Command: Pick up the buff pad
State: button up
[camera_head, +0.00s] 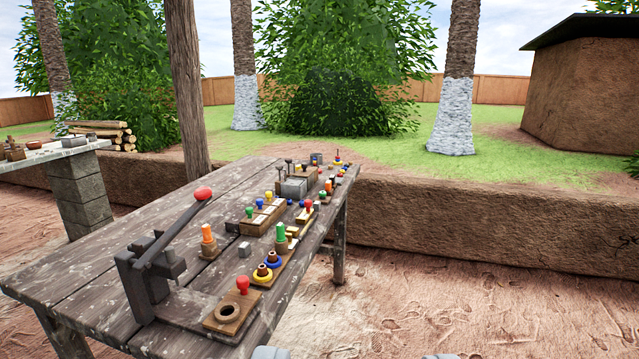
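I cannot single out the buff pad with certainty. A small pale buff piece (292,232) lies on the wooden table (95,255), beside a green-knobbed peg (280,233), but it is too small to identify. My gripper (355,356) shows only as two grey fingertips at the bottom edge. They are wide apart with nothing seen between them. The gripper is in front of the table's near right side, apart from everything on it.
A dark lever press with a red knob (203,194) stands at the table's near end. Boards with coloured pegs and rings crowd its right side. A low mud wall (480,225) runs behind. A stone-legged table (82,195) stands left. Bare ground at right is clear.

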aim_at(329, 189)
jog(key=i+l, duration=0.25)
jog(key=i, duration=0.3)
jog(key=i+l+u, duration=0.1)
jog(key=i, duration=0.4)
jog(key=i+l, duration=0.35)
jog(key=i, duration=0.2)
jog(key=i+l+u, duration=0.1)
jog(key=i+l, duration=0.2)
jog(key=i, duration=0.2)
jog(key=i+l, duration=0.3)
jog(key=i, duration=0.2)
